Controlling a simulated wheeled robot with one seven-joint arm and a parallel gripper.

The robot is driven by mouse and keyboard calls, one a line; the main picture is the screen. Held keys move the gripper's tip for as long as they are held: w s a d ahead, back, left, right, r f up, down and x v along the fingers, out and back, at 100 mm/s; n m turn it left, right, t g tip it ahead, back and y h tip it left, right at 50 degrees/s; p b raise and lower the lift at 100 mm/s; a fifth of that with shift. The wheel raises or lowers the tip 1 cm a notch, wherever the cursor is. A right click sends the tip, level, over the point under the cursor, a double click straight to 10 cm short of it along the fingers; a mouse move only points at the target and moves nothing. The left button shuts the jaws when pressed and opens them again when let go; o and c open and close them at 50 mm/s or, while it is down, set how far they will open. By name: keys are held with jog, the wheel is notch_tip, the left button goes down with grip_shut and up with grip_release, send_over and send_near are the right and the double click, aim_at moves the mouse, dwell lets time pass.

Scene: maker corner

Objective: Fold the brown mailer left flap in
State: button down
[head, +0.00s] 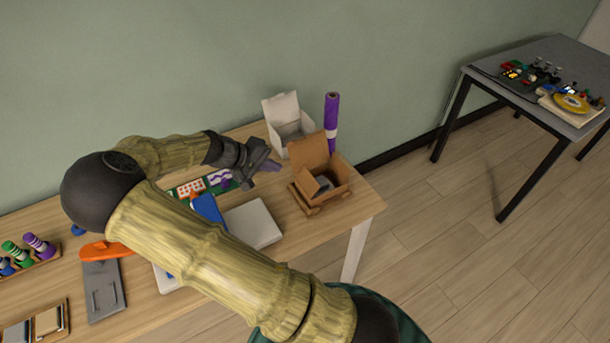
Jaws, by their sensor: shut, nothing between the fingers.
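The brown mailer (328,187) is an open cardboard box near the right end of the wooden table. One tall flap stands up at its back, and lower flaps show at its left and front. A dark grey item (324,184) shows inside it. My gripper (273,166) is shut and empty, in the air to the left of the mailer and apart from it. The exact gap between the fingertips and the left flap cannot be told from this view.
A white open box (287,134) and an upright purple roll (331,118) stand behind the mailer. A pale flat box (252,224) lies left of it. Cards, an orange tool (105,251) and a grey plate (101,290) lie further left. The table's right front corner is clear.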

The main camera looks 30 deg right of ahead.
aim_at(312, 178)
jog(key=shift+d+f, duration=0.1)
jog(key=p+x, duration=0.2)
jog(key=x, duration=1.2)
